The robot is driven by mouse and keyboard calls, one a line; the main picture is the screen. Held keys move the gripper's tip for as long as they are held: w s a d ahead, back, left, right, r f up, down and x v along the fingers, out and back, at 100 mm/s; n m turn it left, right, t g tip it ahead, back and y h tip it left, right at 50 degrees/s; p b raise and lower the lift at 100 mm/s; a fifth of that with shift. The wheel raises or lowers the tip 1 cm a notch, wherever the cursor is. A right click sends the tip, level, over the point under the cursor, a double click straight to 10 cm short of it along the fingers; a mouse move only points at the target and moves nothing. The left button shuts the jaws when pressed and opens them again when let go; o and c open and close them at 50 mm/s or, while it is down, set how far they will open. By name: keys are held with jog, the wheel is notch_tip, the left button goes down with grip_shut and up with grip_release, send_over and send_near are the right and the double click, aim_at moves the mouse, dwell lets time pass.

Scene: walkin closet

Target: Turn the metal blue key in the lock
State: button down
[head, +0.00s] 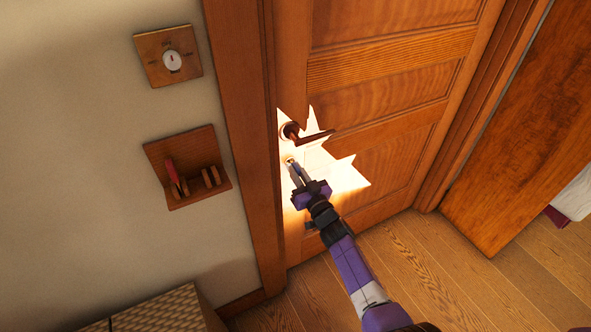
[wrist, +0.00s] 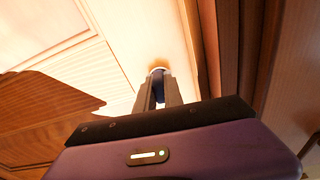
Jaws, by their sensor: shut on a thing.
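My gripper (head: 293,172) reaches the left edge of the wooden door (head: 385,105), just below the door handle (head: 318,137). In the wrist view its two fingers (wrist: 158,103) are shut on the dark blue key (wrist: 157,87), which shows between them. A pale round lock (wrist: 158,70) is right at the fingertips, and it also shows as a small spot in the head view (head: 290,160). The key's tip is hidden, so I cannot tell how deep it sits or its exact turn angle.
A wooden plate with a white dial (head: 172,61) is on the wall at left. Below it hangs a small wooden holder (head: 188,190) with a red item. A woven box (head: 165,310) stands at bottom left. The floor (head: 440,270) is clear before the door.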

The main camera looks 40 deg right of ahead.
jog(key=shift+a+m+h+p, duration=0.1)
jog(key=shift+m+h+p, duration=0.35)
jog(key=shift+m, duration=1.85)
jog(key=shift+r+m+g+p, duration=0.1)
jog(key=shift+m+g+p, duration=0.35)
jog(key=shift+m, duration=0.75)
jog(key=shift+a+m+p, duration=0.1)
jog(key=shift+m+p, duration=0.35)
jog(key=shift+m, duration=1.15)
